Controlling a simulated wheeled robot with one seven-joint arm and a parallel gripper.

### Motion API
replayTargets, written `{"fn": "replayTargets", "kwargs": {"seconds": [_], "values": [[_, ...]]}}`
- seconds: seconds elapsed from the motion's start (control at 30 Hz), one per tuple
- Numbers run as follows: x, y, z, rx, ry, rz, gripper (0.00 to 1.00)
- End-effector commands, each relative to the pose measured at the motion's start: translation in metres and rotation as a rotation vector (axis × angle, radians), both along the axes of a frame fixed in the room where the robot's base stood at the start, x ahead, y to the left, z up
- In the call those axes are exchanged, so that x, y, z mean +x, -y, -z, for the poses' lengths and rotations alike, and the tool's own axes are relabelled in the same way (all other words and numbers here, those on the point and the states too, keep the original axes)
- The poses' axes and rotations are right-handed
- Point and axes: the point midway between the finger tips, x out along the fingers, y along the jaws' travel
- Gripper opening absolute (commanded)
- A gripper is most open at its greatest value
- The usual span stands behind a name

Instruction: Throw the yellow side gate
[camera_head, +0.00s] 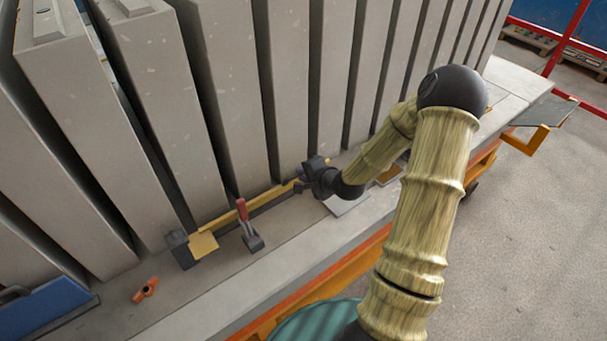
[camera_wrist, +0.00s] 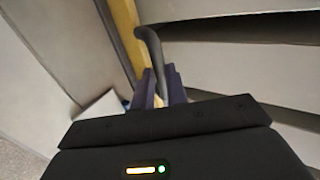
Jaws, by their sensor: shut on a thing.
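The yellow side gate (camera_head: 262,200) is a long narrow yellow bar lying along the foot of the grey panels in the head view. In the wrist view a yellow strip (camera_wrist: 124,30) of it runs up from my fingers. A dark grey curved handle (camera_wrist: 150,42) stands beside the strip, with its lower end between my fingers. My gripper (camera_wrist: 162,88) is shut on this handle. In the head view my gripper (camera_head: 314,172) is at the far right end of the bar; its fingertips are too small to make out there.
A red-handled clamp (camera_head: 244,215) stands at the bar's front, near a dark block (camera_head: 180,250). An orange fitting (camera_head: 146,290) and a blue tool (camera_head: 45,303) lie on the ledge (camera_head: 215,300) at the left. Tall grey panels (camera_head: 225,90) close off the back. Open floor (camera_head: 525,200) lies right.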

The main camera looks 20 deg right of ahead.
Motion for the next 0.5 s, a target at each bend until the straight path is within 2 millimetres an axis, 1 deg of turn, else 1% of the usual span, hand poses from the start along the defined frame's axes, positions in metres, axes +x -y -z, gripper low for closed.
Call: {"fn": "replayTargets", "kwargs": {"seconds": [0.03, 0.07, 0.1, 0.13, 0.17, 0.5], "values": [[-0.0073, 0.0006, 0.0094, 0.003, -0.030, 0.001, 0.00], [-0.0074, 0.0003, 0.0096, 0.003, -0.030, 0.001, 0.20], [-0.0073, 0.0001, 0.0098, 0.002, -0.031, 0.001, 0.28], [-0.0072, 0.0000, 0.0096, 0.003, -0.030, 0.001, 0.34], [-0.0070, 0.0001, 0.0093, 0.002, -0.030, 0.000, 0.36], [-0.0048, 0.0000, 0.0052, 0.001, -0.019, 0.000, 0.36]]}}
